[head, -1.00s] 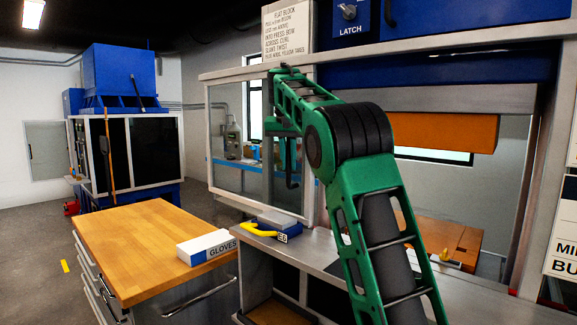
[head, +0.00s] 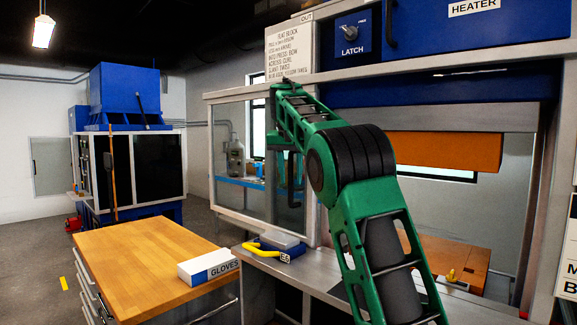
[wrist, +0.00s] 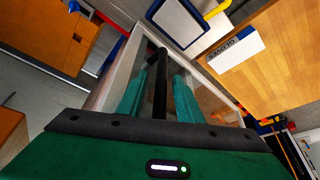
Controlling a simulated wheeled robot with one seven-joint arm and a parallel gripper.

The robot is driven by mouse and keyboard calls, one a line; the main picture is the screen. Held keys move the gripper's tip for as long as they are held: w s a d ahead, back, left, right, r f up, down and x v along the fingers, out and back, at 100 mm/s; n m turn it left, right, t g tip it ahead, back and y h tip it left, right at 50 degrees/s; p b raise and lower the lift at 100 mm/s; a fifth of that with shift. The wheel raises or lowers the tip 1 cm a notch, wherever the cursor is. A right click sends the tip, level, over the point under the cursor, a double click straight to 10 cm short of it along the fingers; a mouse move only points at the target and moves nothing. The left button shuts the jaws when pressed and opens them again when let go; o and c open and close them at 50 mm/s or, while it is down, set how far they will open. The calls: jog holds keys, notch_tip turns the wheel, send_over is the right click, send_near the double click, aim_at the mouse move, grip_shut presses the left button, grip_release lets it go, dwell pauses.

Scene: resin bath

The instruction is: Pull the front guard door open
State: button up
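The front guard door (head: 238,97) is a metal-framed clear panel left of the bath opening in the head view. It stands upright, with the opening to its right uncovered. A dark vertical handle (head: 293,178) sits near its right edge. My gripper is at this handle, largely hidden behind my green arm in the head view.
A wooden-topped drawer bench (head: 140,255) with a gloves box (head: 208,268) stands at front left. A blue-grey block with a yellow handle (head: 268,247) lies on the metal ledge below the door. An orange block (head: 445,150) hangs in the opening.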

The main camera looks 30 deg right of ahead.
jog(key=v, duration=0.9)
jog(key=shift+w, duration=0.1)
jog(key=s+a+f+n+y, duration=0.15)
jog(key=s+a+f, duration=0.25)
jog(key=s+f, duration=0.7)
jog(key=s+a+f+n, duration=0.3)
jog(key=s+a+f, duration=0.2)
jog(key=s+f, duration=0.65)
jog(key=s+a+f+n+y, duration=0.1)
jog(key=s+a+f+n, duration=0.25)
jog(key=s+f, duration=0.8)
jog(key=s+d+f+m+g, duration=0.2)
jog(key=s+d+m, duration=0.1)
jog(key=s+d, duration=0.2)
jog(key=s+d+f+m+g, duration=0.1)
jog(key=s+d+m, duration=0.3)
jog(key=s, duration=0.5)
jog(key=shift+d+f+g, duration=0.4)
jog(key=shift+d+f, duration=0.35)
jog(key=shift+d, duration=0.05)
jog(key=shift+w, duration=0.2)
